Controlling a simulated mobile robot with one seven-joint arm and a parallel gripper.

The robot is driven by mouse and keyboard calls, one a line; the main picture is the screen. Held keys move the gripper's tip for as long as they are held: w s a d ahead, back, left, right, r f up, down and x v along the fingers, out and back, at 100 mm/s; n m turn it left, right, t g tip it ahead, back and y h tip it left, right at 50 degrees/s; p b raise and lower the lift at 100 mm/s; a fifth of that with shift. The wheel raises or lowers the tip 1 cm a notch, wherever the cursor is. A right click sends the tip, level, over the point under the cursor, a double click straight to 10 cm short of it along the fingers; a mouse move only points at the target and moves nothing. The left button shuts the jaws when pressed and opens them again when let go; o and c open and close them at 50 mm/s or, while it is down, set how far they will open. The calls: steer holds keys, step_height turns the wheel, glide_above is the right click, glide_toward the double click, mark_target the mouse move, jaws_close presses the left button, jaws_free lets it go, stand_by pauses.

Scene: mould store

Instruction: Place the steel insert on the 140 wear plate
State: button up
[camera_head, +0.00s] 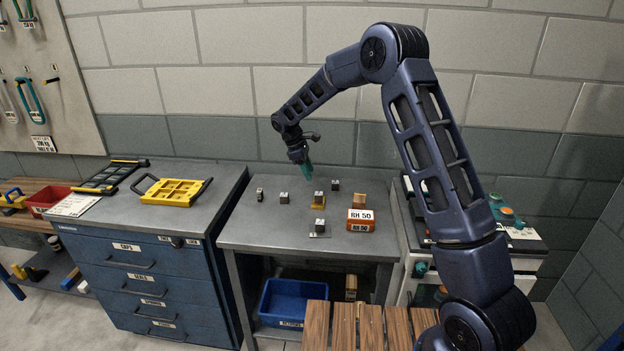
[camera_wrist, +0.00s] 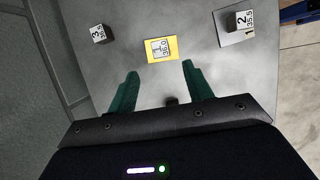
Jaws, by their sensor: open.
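Several small dark steel blocks with white labelled tops stand on the grey bench. One block (camera_head: 319,195) is on a yellow plate (camera_head: 318,206); its label reads 1 and 36.0 in the wrist view (camera_wrist: 158,47). Another block (camera_head: 320,225) is on a thin grey plate (camera_head: 319,236); in the wrist view this block (camera_wrist: 238,21) reads 2 and 35.5. A block reading 3 and 35.5 (camera_wrist: 98,34) stands on bare bench. I cannot read 140 on either plate. My gripper (camera_head: 307,175) is open and empty above the bench; its green fingers (camera_wrist: 160,70) point towards the yellow plate.
Two more blocks (camera_head: 259,194) (camera_head: 284,197) stand at the bench's left. An orange RH 50 box (camera_head: 360,224) and a wooden block (camera_head: 360,201) stand at the right. A blue bin (camera_head: 290,303) is below. Bare bench (camera_head: 262,228) lies front left.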

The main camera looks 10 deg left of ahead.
steer(key=shift+a+r, duration=0.15)
steer(key=shift+r, duration=0.2)
steer(key=s+d+r+m+y, duration=0.1)
steer(key=s+d+r+m, duration=0.25)
steer(key=d+r, duration=0.4)
steer(key=s+d+r+m+t+y, duration=0.1)
steer(key=s+d+r+m, duration=0.1)
steer(key=s+d+r, duration=0.5)
steer(key=d+r+m+y, duration=0.1)
steer(key=d+r+m, duration=0.3)
steer(key=d, duration=0.7)
steer(key=s+d+m+t, duration=0.1)
steer(key=s+d+m, duration=0.1)
steer(key=s+d, duration=0.3)
steer(key=s+d+r+m+t+y, duration=0.1)
steer(key=s+d+m, duration=0.2)
steer(key=s, duration=0.9)
steer(key=s+d+m+t, duration=0.1)
steer(key=s+d+m, duration=0.2)
steer(key=s+d, duration=0.5)
steer(key=shift+s+r+t, duration=0.2)
steer(key=shift+s+t, duration=0.1)
